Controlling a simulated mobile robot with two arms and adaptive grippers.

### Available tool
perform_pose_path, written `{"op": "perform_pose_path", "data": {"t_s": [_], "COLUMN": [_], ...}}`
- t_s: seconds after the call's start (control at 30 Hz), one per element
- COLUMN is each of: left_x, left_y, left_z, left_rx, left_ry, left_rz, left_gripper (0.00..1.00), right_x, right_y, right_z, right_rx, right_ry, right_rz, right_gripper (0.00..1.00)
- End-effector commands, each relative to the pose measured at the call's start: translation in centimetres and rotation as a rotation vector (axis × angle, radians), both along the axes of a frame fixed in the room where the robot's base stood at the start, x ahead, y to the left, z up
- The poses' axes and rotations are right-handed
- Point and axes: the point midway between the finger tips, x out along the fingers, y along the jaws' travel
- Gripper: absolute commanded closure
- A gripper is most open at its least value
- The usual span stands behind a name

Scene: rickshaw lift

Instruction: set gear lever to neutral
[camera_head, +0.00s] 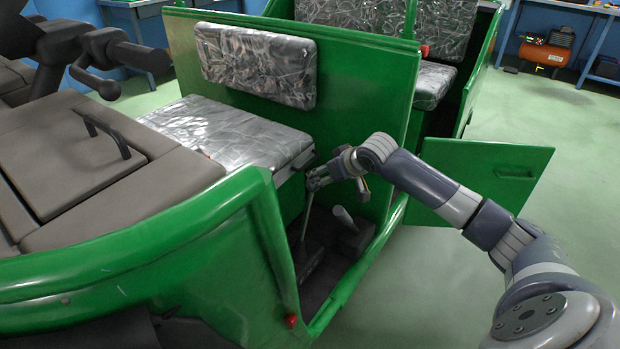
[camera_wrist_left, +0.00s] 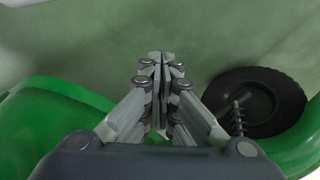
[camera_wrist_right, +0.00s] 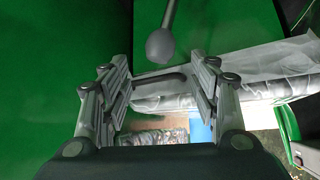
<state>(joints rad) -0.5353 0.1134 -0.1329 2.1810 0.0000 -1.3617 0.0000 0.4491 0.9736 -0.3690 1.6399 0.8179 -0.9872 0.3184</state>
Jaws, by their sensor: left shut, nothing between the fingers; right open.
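The gear lever (camera_head: 306,222) is a thin rod rising from the rickshaw's floor inside the open doorway. Its top is hidden at my right gripper (camera_head: 316,180) in the head view. In the right wrist view, a round grey knob on a rod (camera_wrist_right: 161,45) is just beyond the fingertips, between the lines of the two fingers. My right gripper there (camera_wrist_right: 160,82) is open, with no visible grip on the knob. My left gripper (camera_wrist_left: 160,62) is shut and empty in the left wrist view, outside the green body; the head view does not show it.
A second, thicker grey handle (camera_head: 344,216) stands right of the lever. The patterned seat (camera_head: 232,132) and green partition (camera_head: 360,90) are close to the right gripper. The green door (camera_head: 490,175) hangs open. A black wheel (camera_wrist_left: 255,102) is right of the left gripper.

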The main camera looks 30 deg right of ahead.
Motion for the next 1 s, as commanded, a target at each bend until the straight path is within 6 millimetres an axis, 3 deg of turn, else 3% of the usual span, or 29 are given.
{"op": "perform_pose_path", "data": {"t_s": [0.4, 0.63, 0.97, 1.0], "left_x": [-1.2, -1.4, -1.5, -1.5], "left_y": [0.3, 0.3, 0.3, 0.3], "left_z": [5.9, 6.2, 6.3, 6.3], "left_rx": [-0.001, -0.001, -0.001, -0.001], "left_ry": [-0.034, -0.037, -0.037, -0.037], "left_rz": [0.004, 0.005, 0.005, 0.005], "left_gripper": [1.00, 1.00, 1.00, 1.00], "right_x": [4.9, 6.2, 6.4, 6.4], "right_y": [0.1, 0.1, 0.1, 0.1], "right_z": [-5.1, -6.3, -6.4, -6.4], "right_rx": [0.000, -0.001, -0.002, -0.001], "right_ry": [-0.001, -0.001, 0.000, 0.000], "right_rz": [0.000, 0.001, 0.002, 0.001], "right_gripper": [0.44, 0.44, 0.44, 0.51]}}
